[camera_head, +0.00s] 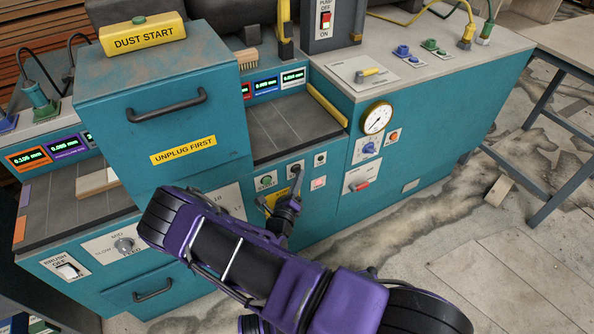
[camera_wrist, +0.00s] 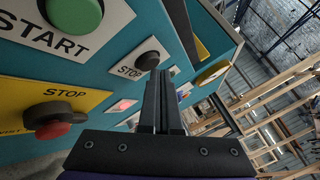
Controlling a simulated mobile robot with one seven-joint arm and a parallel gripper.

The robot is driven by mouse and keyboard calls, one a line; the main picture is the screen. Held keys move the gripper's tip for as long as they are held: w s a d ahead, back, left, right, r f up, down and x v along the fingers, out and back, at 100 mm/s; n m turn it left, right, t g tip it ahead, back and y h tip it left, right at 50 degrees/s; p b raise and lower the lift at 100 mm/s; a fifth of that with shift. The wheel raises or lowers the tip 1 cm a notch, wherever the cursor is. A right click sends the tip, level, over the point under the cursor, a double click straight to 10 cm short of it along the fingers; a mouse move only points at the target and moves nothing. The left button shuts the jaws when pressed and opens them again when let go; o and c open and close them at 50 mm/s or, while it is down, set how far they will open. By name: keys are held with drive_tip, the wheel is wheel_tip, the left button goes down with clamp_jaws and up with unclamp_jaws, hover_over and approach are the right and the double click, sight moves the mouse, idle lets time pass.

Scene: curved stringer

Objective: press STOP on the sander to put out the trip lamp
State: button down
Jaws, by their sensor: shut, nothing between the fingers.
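The sander is the teal machine (camera_head: 305,222) with a control panel on its front. In the wrist view a black button (camera_wrist: 152,60) on a white plate marked STOP is just beside my fingertips (camera_wrist: 165,76); I cannot tell whether they touch. A yellow plate (camera_wrist: 14,96), also marked STOP, carries a red and black knob (camera_wrist: 52,122). A lamp (camera_wrist: 122,105) glows pinkish red below the black button; it also shows in the head view (camera_head: 318,183).
A green START button (camera_wrist: 75,13) is at the upper left in the wrist view. A protruding teal drawer box (camera_head: 165,115) stands left of the panel. A gauge (camera_head: 376,117), a blue knob (camera_head: 369,148) and a red-handled switch (camera_head: 359,186) are to the right. Floor at right is open.

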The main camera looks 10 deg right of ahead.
drive_tip(key=shift+w+a, duration=0.15)
drive_tip(key=shift+w, duration=0.25)
idle(0.8)
drive_tip(key=shift+s, duration=0.1)
drive_tip(key=shift+s+d, duration=0.25)
drive_tip(key=shift+s, duration=0.5)
drive_tip(key=shift+s+p, duration=0.1)
drive_tip(key=shift+p, duration=0.2)
drive_tip(key=shift+s+d+p, duration=0.25)
drive_tip(key=shift+s+p, duration=0.05)
drive_tip(key=shift+s, duration=0.45)
drive_tip(key=shift+s+d+p, duration=0.25)
drive_tip(key=shift+s+d, duration=0.05)
drive_tip(key=shift+s, duration=0.5)
drive_tip(key=shift+s+d+p, duration=0.25)
drive_tip(key=shift+s+p, duration=0.05)
drive_tip(key=shift+s, duration=0.45)
